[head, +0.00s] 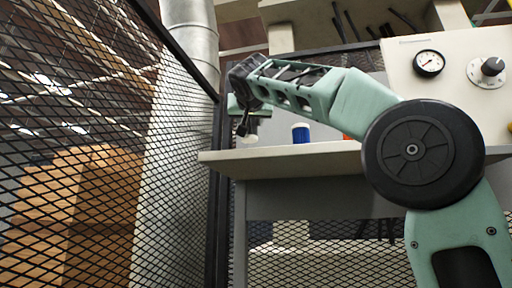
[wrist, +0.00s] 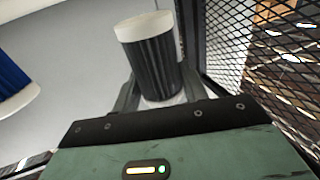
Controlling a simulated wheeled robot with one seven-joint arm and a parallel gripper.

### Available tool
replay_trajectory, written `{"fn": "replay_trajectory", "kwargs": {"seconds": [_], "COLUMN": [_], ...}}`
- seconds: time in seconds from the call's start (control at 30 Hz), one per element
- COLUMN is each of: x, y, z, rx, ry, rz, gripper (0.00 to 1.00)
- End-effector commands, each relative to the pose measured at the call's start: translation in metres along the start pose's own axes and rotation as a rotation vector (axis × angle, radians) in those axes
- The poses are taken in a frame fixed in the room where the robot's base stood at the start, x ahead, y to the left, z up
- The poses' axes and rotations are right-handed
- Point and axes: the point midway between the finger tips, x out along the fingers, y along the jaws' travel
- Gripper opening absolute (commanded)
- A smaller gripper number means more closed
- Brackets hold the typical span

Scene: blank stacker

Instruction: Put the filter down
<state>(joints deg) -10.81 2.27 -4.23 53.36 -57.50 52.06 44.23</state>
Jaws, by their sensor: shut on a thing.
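My gripper (head: 244,127) is at the left end of the bench, at the far end of my arm. In the wrist view, my gripper (wrist: 158,90) is shut on a dark grey pleated filter (wrist: 153,65) with a white end cap. The filter is between the two fingers, its capped end toward the top of the picture. In the head view it is mostly hidden; a small pale part shows under the gripper. I cannot tell whether it touches the bench (head: 285,158).
A blue filter (head: 301,134) with a white cap stands on the bench to the right; it also shows in the wrist view (wrist: 12,78). A small orange thing (head: 346,137) is behind my arm. A black mesh fence (head: 170,120) runs close on the left. A gauge panel (head: 452,70) stands right.

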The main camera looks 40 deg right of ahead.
Motion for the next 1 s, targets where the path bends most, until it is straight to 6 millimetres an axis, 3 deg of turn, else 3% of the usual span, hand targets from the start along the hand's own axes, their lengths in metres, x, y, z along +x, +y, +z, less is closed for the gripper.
{"fn": "replay_trajectory", "kwargs": {"seconds": [0.4, 0.83, 0.87, 0.9, 1.0], "x": [0.000, 0.000, 0.000, 0.000, 0.000], "y": [0.000, 0.000, 0.000, 0.000, 0.000], "z": [0.047, 0.052, 0.051, 0.050, 0.050], "rx": [-0.001, 0.001, 0.000, 0.000, 0.000], "ry": [0.001, 0.001, 0.000, 0.000, 0.000], "rz": [0.000, 0.000, 0.000, 0.000, 0.000], "gripper": [0.17, 0.17, 0.51, 0.63, 0.65]}}
